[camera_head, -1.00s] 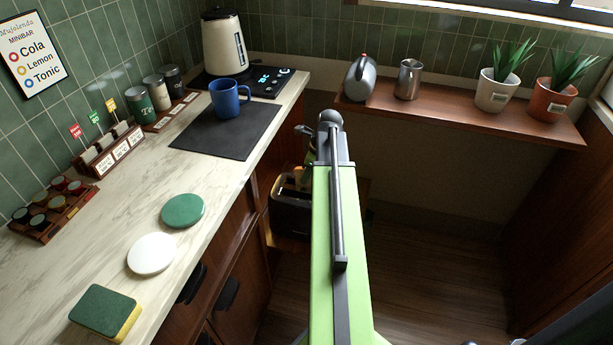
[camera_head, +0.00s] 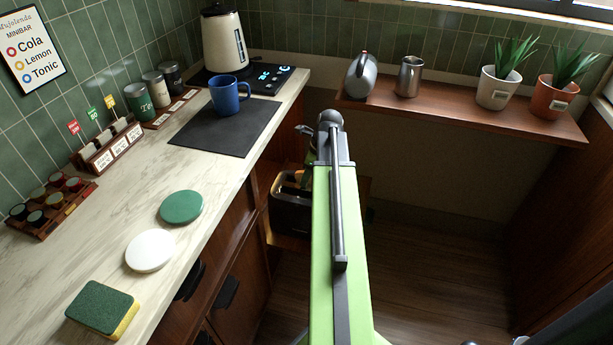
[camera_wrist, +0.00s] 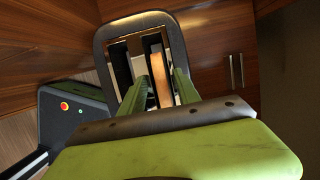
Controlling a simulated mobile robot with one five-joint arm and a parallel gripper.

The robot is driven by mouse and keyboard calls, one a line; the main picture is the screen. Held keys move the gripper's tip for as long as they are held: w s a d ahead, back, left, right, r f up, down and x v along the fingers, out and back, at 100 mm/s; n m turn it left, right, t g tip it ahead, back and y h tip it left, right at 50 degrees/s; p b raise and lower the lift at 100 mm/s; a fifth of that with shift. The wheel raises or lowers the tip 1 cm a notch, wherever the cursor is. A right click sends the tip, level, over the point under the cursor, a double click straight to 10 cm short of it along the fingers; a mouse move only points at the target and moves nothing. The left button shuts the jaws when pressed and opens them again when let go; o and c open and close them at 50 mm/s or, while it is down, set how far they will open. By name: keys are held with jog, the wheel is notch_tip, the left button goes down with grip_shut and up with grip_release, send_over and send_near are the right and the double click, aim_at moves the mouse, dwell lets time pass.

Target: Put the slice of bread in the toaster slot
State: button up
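The dark toaster (camera_head: 290,217) stands low beyond the counter's edge, partly behind my arm. In the wrist view its rounded rim (camera_wrist: 104,52) surrounds two long slots. The slice of bread (camera_wrist: 161,82) shows edge-on as a tan strip, upright in line with the right slot. It appears to be in that slot; its depth is hidden. The left slot is empty. My gripper (camera_wrist: 163,80) has one green finger on each side of the bread. A dark gap shows between the bread and the right finger, so it looks open.
The marble counter (camera_head: 100,215) on the left holds a blue mug (camera_head: 226,96) on a dark mat, a kettle (camera_head: 223,42), two round coasters and a sponge (camera_head: 102,307). A wooden shelf (camera_head: 455,108) with pots and plants lies behind my arm. The floor to the right is clear.

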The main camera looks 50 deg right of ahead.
jog(key=p+v, duration=1.6)
jog(key=v, duration=0.1)
jog(key=shift+r, duration=0.15)
jog(key=shift+s, duration=0.1)
jog(key=shift+s, duration=0.1)
